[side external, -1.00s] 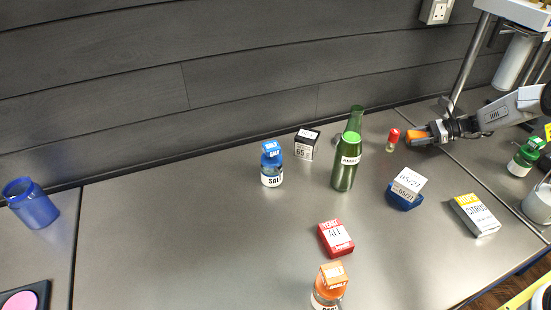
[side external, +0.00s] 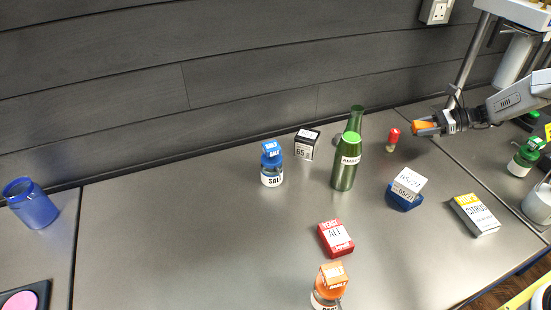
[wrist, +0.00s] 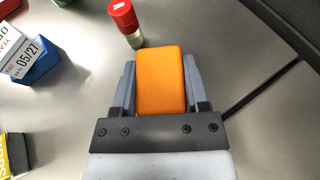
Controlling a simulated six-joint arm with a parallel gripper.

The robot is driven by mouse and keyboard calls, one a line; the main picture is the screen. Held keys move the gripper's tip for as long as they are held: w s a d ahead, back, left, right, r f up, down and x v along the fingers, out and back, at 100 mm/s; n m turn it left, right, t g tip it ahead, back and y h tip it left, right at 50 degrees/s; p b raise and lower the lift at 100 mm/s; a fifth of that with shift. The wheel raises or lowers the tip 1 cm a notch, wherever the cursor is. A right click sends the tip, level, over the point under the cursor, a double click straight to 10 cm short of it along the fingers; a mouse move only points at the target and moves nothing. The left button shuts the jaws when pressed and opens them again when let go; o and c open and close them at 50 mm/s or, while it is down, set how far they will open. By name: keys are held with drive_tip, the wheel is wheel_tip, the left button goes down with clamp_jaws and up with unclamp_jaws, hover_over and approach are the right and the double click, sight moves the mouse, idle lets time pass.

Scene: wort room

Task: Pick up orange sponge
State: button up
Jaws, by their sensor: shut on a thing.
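The orange sponge (side external: 425,127) is a small block held between the fingers of my gripper (side external: 428,126) at the right of the side view. In the wrist view the sponge (wrist: 161,80) sits between both grey fingers of my gripper (wrist: 160,85), which touch its sides. My gripper is shut on it. The sponge is raised above the grey worktop, and no other thing touches it.
A red-capped small bottle (side external: 392,140) stands close by on the left. The worktop's front middle (side external: 200,250) is clear.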

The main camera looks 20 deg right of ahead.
drive_tip(key=s+a+r, duration=0.3)
drive_tip(key=s+r, duration=0.5)
drive_tip(key=s, duration=0.4)
drive_tip(key=shift+s+a+r, duration=0.2)
drive_tip(key=shift+a+r, duration=0.1)
drive_tip(key=shift+a, duration=0.05)
idle(0.9)
